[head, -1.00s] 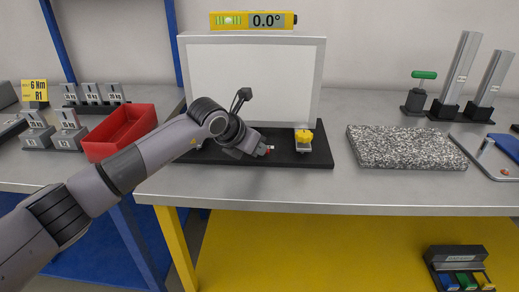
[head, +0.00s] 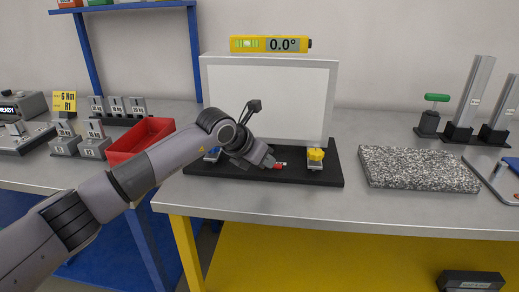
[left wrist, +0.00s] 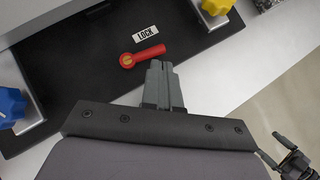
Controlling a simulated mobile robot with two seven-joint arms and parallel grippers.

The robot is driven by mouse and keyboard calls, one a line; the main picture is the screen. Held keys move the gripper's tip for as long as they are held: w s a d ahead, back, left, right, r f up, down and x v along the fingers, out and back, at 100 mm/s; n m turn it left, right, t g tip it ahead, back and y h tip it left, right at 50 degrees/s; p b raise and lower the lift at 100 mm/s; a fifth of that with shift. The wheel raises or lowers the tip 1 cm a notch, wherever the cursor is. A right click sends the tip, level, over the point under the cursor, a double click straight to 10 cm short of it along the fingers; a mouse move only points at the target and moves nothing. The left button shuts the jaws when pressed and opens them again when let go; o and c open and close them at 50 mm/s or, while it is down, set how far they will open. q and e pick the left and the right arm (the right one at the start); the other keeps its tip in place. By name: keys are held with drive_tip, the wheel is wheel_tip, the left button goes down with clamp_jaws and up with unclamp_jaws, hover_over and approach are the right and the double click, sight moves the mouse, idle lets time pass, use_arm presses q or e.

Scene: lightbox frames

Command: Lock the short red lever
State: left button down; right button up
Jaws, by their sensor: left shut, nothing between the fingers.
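The short red lever (left wrist: 143,55) lies on the black base of the lightbox, with its round end at the left and its bar pointing right and slightly up in the left wrist view. A white LOCK label (left wrist: 145,33) is just above the bar. In the head view the lever (head: 280,165) shows as a small red spot. My left gripper (left wrist: 158,68) is shut and empty, its fingertips right beside the bar's free end; I cannot tell if they touch. It also shows in the head view (head: 269,162).
The base (head: 235,176) carries a blue knob (head: 212,155) left of the lever and a yellow knob (head: 315,157) to its right. The white panel (head: 275,98) stands behind. A red bin (head: 140,141) is left, a granite slab (head: 418,168) right. Bare bench lies in front.

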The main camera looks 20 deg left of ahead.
use_arm(q)
drive_tip(key=shift+s+r, duration=0.25)
drive_tip(key=shift+r, duration=0.2)
drive_tip(key=s+r, duration=0.6)
drive_tip(key=s, duration=0.1)
drive_tip(key=shift+r+b, duration=0.4)
drive_tip(key=shift+s, duration=0.1)
